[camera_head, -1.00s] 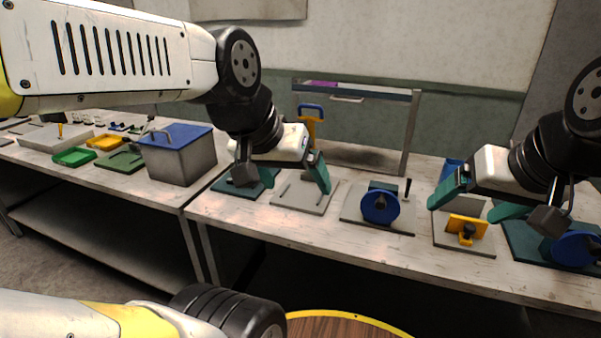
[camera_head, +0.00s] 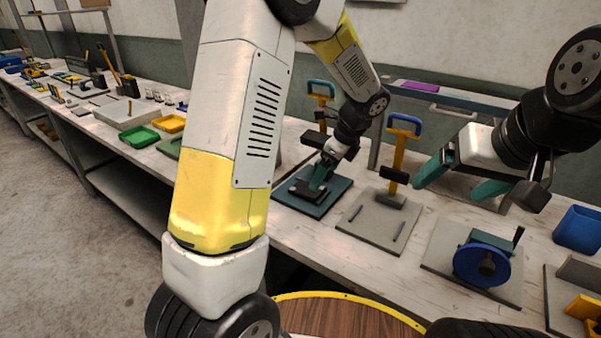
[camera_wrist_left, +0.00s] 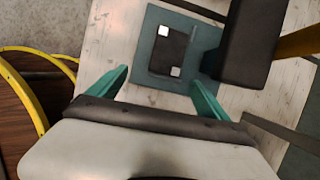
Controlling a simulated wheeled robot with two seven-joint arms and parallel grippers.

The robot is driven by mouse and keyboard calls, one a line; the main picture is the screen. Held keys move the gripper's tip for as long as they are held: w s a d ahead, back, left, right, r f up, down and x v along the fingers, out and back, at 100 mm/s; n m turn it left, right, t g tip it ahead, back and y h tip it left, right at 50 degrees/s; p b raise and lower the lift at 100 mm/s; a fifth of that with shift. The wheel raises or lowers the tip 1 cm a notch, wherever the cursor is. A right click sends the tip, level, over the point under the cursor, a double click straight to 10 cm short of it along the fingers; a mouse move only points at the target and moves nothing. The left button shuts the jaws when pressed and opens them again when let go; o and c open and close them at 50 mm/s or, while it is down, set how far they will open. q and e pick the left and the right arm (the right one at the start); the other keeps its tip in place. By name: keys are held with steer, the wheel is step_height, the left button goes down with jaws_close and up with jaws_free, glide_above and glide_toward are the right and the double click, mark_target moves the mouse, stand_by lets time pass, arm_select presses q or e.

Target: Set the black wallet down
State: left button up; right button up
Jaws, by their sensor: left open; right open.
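A dark flat rectangle, which looks like the black wallet (camera_wrist_left: 172,56), lies flat on the teal base plate (camera_wrist_left: 147,72) of a press in the left wrist view. Pale square pieces show at two of its corners. In the head view it is partly hidden by my left gripper (camera_head: 319,178), which is low over the teal plate. The left fingers are spread, with nothing between them; in the left wrist view they point toward the plate's near edge. My right gripper (camera_head: 447,190) is open and empty, in the air right of the yellow-handled press.
A dark press head (camera_wrist_left: 249,45) overhangs beside the wallet. A grey plate with a yellow, blue-handled lever (camera_head: 400,150) stands to the right, then a blue wheel (camera_head: 482,264) on its plate. Green (camera_head: 139,137) and yellow trays lie on the left table.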

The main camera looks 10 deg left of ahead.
mark_target(307, 190)
arm_select(q)
steer(key=shift+w+a+f+m, duration=0.3)
steer(key=shift+w+f, duration=0.3)
steer(key=shift+f, duration=0.2)
steer(key=x, duration=0.7)
steer(key=shift+w+a, duration=0.1)
steer(key=shift+w, duration=0.15)
steer(key=c, duration=1.6)
steer(key=shift+c, duration=0.2)
steer(key=shift+r, duration=0.15)
